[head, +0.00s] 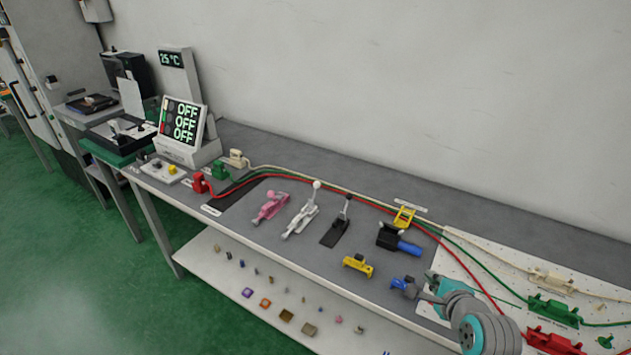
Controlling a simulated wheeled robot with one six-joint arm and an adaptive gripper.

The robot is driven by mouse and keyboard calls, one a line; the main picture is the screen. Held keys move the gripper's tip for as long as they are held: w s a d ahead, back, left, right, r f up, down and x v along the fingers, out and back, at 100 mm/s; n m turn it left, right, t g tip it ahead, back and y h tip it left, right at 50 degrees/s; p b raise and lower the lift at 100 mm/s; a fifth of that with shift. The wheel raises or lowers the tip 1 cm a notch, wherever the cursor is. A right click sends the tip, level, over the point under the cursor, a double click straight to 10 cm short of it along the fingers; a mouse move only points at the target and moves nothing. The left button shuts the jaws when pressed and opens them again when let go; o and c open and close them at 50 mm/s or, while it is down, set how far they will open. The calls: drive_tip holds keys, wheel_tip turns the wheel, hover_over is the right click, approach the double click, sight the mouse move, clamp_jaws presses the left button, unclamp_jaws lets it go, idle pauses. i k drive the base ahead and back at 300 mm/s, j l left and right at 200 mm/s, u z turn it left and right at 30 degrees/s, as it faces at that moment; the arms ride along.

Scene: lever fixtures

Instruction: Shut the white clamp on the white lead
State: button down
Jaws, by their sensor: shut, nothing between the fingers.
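The white lead (360,192) runs from a cream plug block (237,159) along the back of the bench to the white board at right. The cream-white clamp (551,281) sits on that board, on the line of this lead, behind the green clamp. It is too small to tell whether its lever is up or down. My gripper (430,294), at the end of my teal and grey arm, is over the bench's front right, left of the clamp and well apart from it. It is shut and empty; its fingertips are small and partly hidden.
A green clamp (553,310) and a red clamp (552,343) stand before the white one. Pink (270,206), white (302,212) and black (337,224) lever fixtures stand mid-bench. A blue-handled fixture (398,239) and yellow pieces are nearer. The display (182,121) reads OFF on three lines.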

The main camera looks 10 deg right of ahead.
sight(317, 184)
drive_tip(key=i+j, duration=0.35)
drive_tip(key=i, duration=0.2)
drive_tip(key=i+j, duration=0.3)
drive_tip(key=i, duration=0.25)
